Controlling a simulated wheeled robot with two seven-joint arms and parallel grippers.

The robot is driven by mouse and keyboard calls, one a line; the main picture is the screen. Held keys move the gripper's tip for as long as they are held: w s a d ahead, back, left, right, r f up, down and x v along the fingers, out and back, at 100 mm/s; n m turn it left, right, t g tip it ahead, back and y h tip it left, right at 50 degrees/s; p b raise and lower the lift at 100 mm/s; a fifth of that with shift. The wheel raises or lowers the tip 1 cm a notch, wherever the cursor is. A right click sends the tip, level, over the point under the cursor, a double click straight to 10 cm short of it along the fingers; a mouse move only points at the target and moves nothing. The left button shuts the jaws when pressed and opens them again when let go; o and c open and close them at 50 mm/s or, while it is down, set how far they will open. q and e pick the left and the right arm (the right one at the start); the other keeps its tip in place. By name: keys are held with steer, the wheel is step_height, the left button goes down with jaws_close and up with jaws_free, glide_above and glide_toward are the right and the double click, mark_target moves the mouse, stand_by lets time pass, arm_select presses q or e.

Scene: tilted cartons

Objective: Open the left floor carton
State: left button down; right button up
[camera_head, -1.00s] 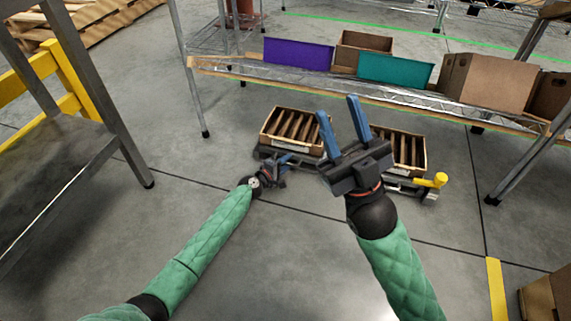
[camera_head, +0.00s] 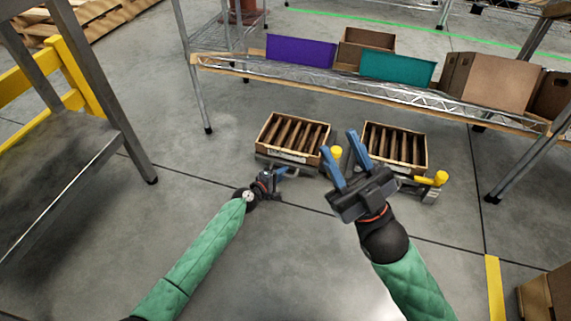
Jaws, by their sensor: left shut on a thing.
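The left floor carton (camera_head: 268,132) is a brown tray-like box with several dark slats showing inside. It sits tilted on a low dark base under the shelf. My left gripper (camera_head: 284,173) is at the front of that base, below the carton's front wall. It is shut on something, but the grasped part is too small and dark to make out. My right gripper (camera_head: 338,149) is open and empty. Its blue fingers are apart and hide part of the gap between the cartons. A yellow knob (camera_head: 337,152) shows beside its fingers, at the left carton's right side.
A similar right carton (camera_head: 424,156) stands alongside, with a yellow handle (camera_head: 437,180) at its front right. A wire shelf (camera_head: 300,79) above holds a purple bin (camera_head: 300,51), a teal bin (camera_head: 396,68) and brown boxes. A metal table (camera_head: 65,165) stands left. The front floor is clear.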

arm_select(q)
steer(key=s+a, duration=0.1)
steer(key=s, duration=0.3)
steer(key=s+a, duration=0.2)
steer(key=s, duration=0.3)
steer(key=s+a, duration=0.1)
steer(key=s, duration=0.3)
steer(key=shift+s+a, duration=0.2)
steer(key=shift+s, duration=0.1)
steer(key=c, duration=1.5)
jaws_free()
steer(key=shift+o, duration=0.2)
steer(key=shift+a, duration=0.1)
steer(key=shift+v, duration=3.8)
